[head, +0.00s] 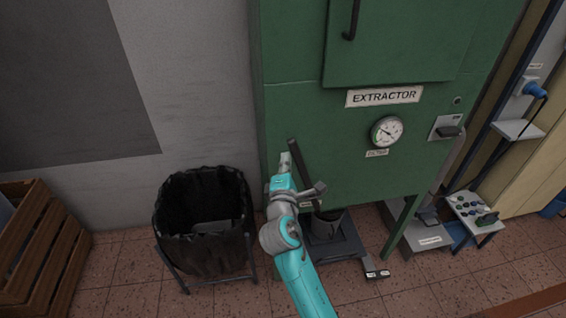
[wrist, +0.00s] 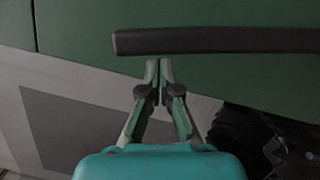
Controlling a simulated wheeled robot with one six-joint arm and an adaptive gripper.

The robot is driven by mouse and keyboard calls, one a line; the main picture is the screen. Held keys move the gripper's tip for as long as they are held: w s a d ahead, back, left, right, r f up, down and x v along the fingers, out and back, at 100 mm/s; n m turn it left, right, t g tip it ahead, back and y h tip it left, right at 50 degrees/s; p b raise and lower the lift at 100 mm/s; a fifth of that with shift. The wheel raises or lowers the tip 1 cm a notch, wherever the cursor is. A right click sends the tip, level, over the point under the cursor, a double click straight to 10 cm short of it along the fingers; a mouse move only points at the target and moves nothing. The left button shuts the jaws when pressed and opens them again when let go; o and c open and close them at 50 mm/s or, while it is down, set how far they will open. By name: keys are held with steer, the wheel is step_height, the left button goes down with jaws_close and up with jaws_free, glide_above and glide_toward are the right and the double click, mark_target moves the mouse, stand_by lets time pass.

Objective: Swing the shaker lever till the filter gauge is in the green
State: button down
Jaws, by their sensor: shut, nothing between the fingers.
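The green extractor cabinet (head: 300,105) has a round filter gauge (head: 387,131) on its front, with a white dial. Its needle and coloured zones are too small to read. A dark bar, the shaker lever (head: 302,165), slants in front of the cabinet's lower left. In the wrist view the lever (wrist: 220,41) runs across the top, its blunt end at the left. My gripper (head: 286,160) is at the lever's left side in the head view. In the wrist view my gripper (wrist: 159,68) is shut and empty, its fingertips just below the lever. I cannot tell whether they touch it.
A bin with a black liner (head: 203,240) stands left of my arm. A wooden crate (head: 40,250) is at the far left. A small bench with parts (head: 472,212) stands at the right.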

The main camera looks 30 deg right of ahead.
steer(key=s+d+r+m, duration=0.1)
steer(key=s+d+m, duration=0.1)
steer(key=d, duration=0.6)
steer(key=s+d+m+g+y, duration=0.1)
steer(key=s+d+m, duration=0.2)
steer(key=d+m, duration=0.2)
steer(key=shift+s+d+r+g, duration=0.3)
steer(key=shift+d+r, duration=0.1)
steer(key=shift+d, duration=1.45)
steer(key=shift+d+f, duration=0.1)
